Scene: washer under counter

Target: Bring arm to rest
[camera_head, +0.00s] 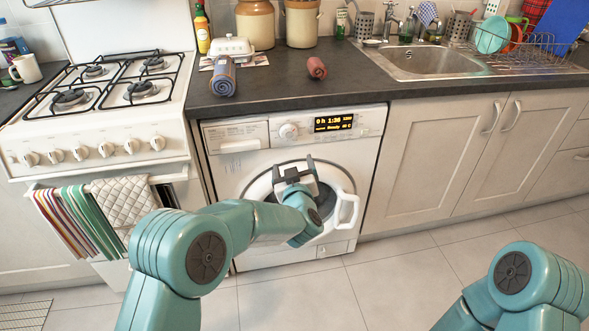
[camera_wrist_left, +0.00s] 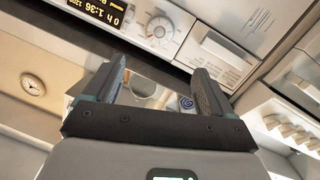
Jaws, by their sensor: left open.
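My left arm comes in from the left in the head view and reaches out in front of the washing machine (camera_head: 222,168). My left gripper (camera_head: 293,166) is open, with its two fingers apart and nothing seen between them. It is in front of the washer's round door, below the lit display (camera_head: 334,122). In the left wrist view the open fingers (camera_wrist_left: 160,85) point toward the washer front, with the dial (camera_wrist_left: 160,27) and drawer beyond. My right arm's teal link shows at the lower right of the head view; its gripper is out of view.
A dark counter (camera_head: 430,85) runs above the washer, with rolled cloths (camera_head: 223,77) and a red roll (camera_head: 316,68) on it. A white stove (camera_head: 100,110) stands left, with towels (camera_head: 70,218) on its rail. Cabinets (camera_head: 440,155) stand right. Tiled floor (camera_head: 385,275) is open in front.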

